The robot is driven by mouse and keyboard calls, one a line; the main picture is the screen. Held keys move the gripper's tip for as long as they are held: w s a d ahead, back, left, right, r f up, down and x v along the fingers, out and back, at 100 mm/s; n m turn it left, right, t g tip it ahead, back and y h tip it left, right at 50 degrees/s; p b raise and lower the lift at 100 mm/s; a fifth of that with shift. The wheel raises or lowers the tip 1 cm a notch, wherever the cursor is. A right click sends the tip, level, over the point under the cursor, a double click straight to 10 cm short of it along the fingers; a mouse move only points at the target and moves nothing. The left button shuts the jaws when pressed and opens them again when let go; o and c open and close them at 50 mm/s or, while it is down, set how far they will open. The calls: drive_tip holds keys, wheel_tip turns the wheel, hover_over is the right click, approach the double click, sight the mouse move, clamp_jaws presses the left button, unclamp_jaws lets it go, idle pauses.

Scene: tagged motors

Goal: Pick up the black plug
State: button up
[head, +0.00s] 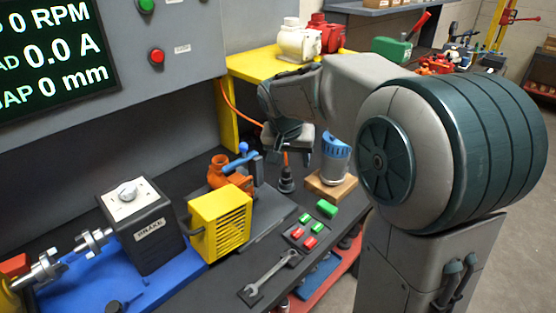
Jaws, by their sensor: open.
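The black plug (286,186) appears to be the small dark, round-based piece standing on the dark bench near the picture's middle, with a narrow upper part. My gripper (287,158) hangs from my arm just above it, pointing down. The gripper is open, with its fingers near the top of the black plug. I cannot tell whether the fingers touch it or lie on both sides of it. My arm hides part of the area behind.
A blue-and-grey cylinder (335,162) stands on a wooden block (331,188) close on the right. An orange-and-blue vise-like device (232,176) and a yellow box (219,221) stand on the left. An orange cable (235,103) hangs behind. A wrench (268,274) lies in front.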

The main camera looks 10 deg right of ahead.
drive_tip(key=m, duration=0.2)
approach(286, 166)
drive_tip(key=d+v, duration=0.1)
drive_tip(key=v, duration=0.2)
drive_tip(key=x, duration=0.2)
drive_tip(key=p+x, duration=0.1)
drive_tip(key=x, duration=0.5)
drive_tip(key=shift+w+a, duration=0.1)
drive_tip(key=shift+a, duration=0.35)
drive_tip(key=shift+p+x, duration=0.95)
drive_tip(key=shift+x, duration=2.1)
drive_tip(key=c, duration=1.1)
